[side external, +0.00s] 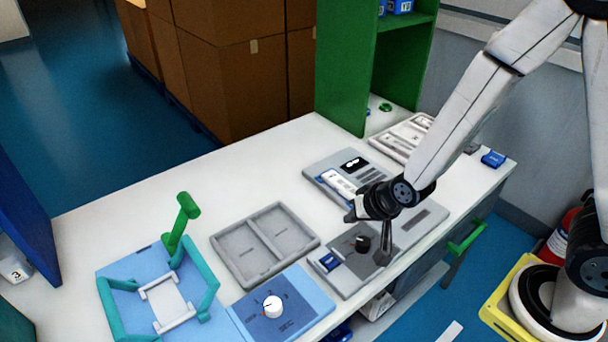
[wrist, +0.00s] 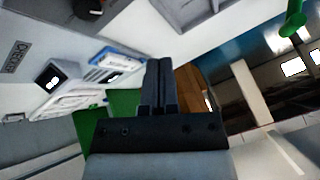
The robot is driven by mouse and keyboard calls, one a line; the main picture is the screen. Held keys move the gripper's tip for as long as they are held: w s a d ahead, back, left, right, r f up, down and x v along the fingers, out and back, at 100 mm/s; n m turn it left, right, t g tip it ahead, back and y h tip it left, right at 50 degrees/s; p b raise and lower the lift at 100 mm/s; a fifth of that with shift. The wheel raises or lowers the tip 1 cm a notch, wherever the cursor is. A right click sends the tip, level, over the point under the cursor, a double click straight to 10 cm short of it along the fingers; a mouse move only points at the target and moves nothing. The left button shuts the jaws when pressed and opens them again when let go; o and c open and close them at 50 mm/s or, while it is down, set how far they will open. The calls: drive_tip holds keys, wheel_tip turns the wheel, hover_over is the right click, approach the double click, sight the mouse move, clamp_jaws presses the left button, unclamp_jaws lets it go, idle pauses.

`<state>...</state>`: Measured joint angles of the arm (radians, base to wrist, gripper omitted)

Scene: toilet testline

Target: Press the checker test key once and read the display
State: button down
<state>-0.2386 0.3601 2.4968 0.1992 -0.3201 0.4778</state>
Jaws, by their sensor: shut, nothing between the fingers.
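The checker (side external: 318,170) is a grey panel at the back right of the bench, with a small black display (side external: 353,164) showing white marks too small to read. A white strip-like piece (side external: 338,182) lies on its front part. In the wrist view the display (wrist: 55,76) is at the left, beside dark lettering. I cannot pick out the test key. My gripper (side external: 350,215) is over the bench in front of the checker, tilted and apart from the display. Its fingers (wrist: 160,82) are shut and empty.
A grey panel with a black knob (side external: 362,243) and blue block (side external: 329,262) lies below my gripper. A grey two-part tray (side external: 265,243), a blue timer with white knob (side external: 272,307) and a teal-railed fixture (side external: 112,312) stand left. A green shelf (side external: 345,70) rises behind.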

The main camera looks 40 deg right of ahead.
sight(332, 264)
drive_tip(key=shift+w+a+f+m+t, duration=0.45)
drive_tip(key=shift+a+f+m+t, duration=0.2)
drive_tip(key=shift+a, duration=0.15)
drive_tip(key=shift+w+a+f+m+t, duration=0.45)
drive_tip(key=shift+a+f+m+t, duration=0.15)
drive_tip(key=shift+a, duration=0.2)
drive_tip(key=shift+f, duration=0.2)
drive_tip(key=shift+f, duration=4.15)
drive_tip(key=shift+f, duration=0.8)
drive_tip(key=shift+r, duration=0.75)
drive_tip(key=shift+r, duration=0.1)
drive_tip(key=shift+r, duration=2.45)
